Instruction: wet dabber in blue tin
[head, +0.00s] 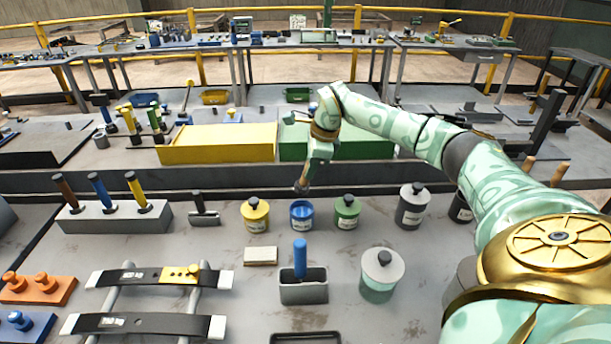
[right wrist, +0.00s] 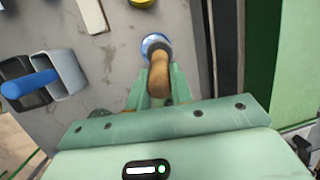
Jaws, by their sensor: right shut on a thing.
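My right gripper (head: 306,178) is above the blue tin (head: 302,217) in the head view. In the right wrist view the right gripper (right wrist: 158,92) is shut on the dabber (right wrist: 160,72), which has a brown wooden handle. The dabber's far end lines up with the blue tin (right wrist: 154,41), whose blue inside shows. The dabber's tip is hidden, and I cannot tell whether it touches the paint. The blue tin stands upright without a lid between the yellow tin (head: 255,218) and the green tin (head: 347,215). My left gripper is not in view.
The yellow and green tins have black-knobbed lids. A grey pot (head: 304,292) with a blue-handled tool stands in front, beside a lidded pale green jar (head: 379,290). A dark grey tin (head: 411,212) stands right. A rack (head: 85,222) of handled tools is left.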

